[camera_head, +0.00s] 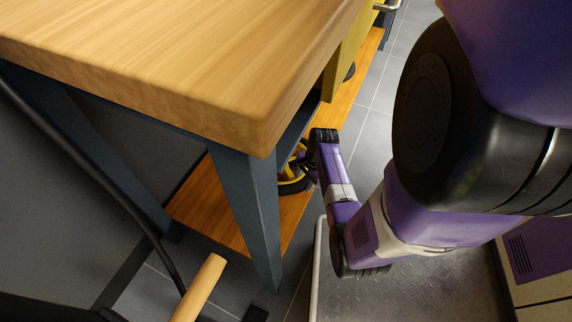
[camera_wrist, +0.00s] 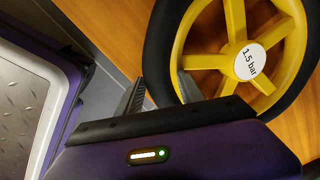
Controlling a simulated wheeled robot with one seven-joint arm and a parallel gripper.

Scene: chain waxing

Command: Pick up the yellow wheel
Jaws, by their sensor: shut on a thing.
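The yellow wheel (camera_wrist: 232,37) has a black tyre, yellow spokes and a white round label reading "1.5 bar" at its hub. In the wrist view it fills the upper right. In the head view the wheel (camera_head: 291,186) shows partly, at the workbench's lower shelf, behind a blue leg and my arm. My gripper (camera_wrist: 160,92) is shut on the wheel's rim and tyre, with one finger on the tyre's outer side and the other inside the rim. Whether the wheel touches the shelf is unclear.
The wooden workbench top (camera_head: 190,60) overhangs the lower shelf (camera_head: 208,205). A blue bench leg (camera_head: 252,205) stands close left of my gripper. A yellow drawer front (camera_head: 343,58) is above the shelf. A wooden handle (camera_head: 200,286) is at lower left. Grey tiled floor (camera_head: 385,90) is clear at upper right.

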